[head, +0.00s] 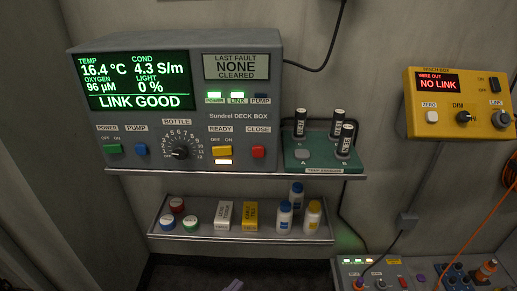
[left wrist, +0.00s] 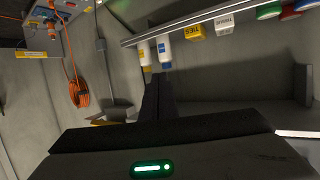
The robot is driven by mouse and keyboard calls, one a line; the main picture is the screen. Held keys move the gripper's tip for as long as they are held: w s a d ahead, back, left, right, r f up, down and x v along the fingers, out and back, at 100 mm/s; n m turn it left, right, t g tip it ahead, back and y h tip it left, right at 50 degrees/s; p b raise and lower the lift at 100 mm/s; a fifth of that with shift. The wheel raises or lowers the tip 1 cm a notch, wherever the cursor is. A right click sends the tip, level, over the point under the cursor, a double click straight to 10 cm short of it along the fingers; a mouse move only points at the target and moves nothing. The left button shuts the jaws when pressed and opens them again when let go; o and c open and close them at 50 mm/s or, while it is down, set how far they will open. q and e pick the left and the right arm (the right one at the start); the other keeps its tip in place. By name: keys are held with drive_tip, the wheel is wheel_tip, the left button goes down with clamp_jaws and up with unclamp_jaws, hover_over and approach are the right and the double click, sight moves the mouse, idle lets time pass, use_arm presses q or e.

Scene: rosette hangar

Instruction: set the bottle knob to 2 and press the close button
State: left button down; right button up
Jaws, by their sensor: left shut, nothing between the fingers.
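The bottle knob (head: 180,150) is a black dial in a ring of numbers on the front of the grey deck box (head: 205,133). Its pointer is too small to read surely. The red close button (head: 258,151) is at the right of the same panel, under the word CLOSE. My left gripper (left wrist: 157,80) shows in the left wrist view, its dark fingers together and empty, apart from the panel. The knob and button are not in that view. I cannot make out the left gripper surely in the head view. My right gripper is in neither view.
The screen (head: 137,82) reads LINK GOOD. A green rack (head: 300,158) with black cylinders stands right of the box. A lower shelf (head: 200,236) holds jars, cartons and bottles. A yellow winch box (head: 455,105) hangs at right. The space before the panel looks clear.

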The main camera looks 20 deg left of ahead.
use_arm(q)
drive_tip(key=w+d+r+m+t+h+p, duration=0.1)
drive_tip(key=w+r+m+t+h, duration=0.1)
drive_tip(key=r, duration=1)
drive_tip(key=w+d+r+m+t+h+p, duration=0.1)
drive_tip(key=w+r+t+h, duration=0.3)
drive_tip(key=r, duration=0.8)
drive_tip(key=shift+w+r+m+t, duration=0.4)
drive_tip(key=shift+w+m+t, duration=0.45)
drive_tip(key=shift+w, duration=0.35)
drive_tip(key=shift+d, duration=0.1)
drive_tip(key=b, duration=0.3)
approach(258, 152)
drive_tip(key=shift+w+d+r, duration=1.75)
drive_tip(key=shift+d, duration=0.1)
drive_tip(key=shift+w+a, duration=0.15)
drive_tip(key=shift+w, duration=0.25)
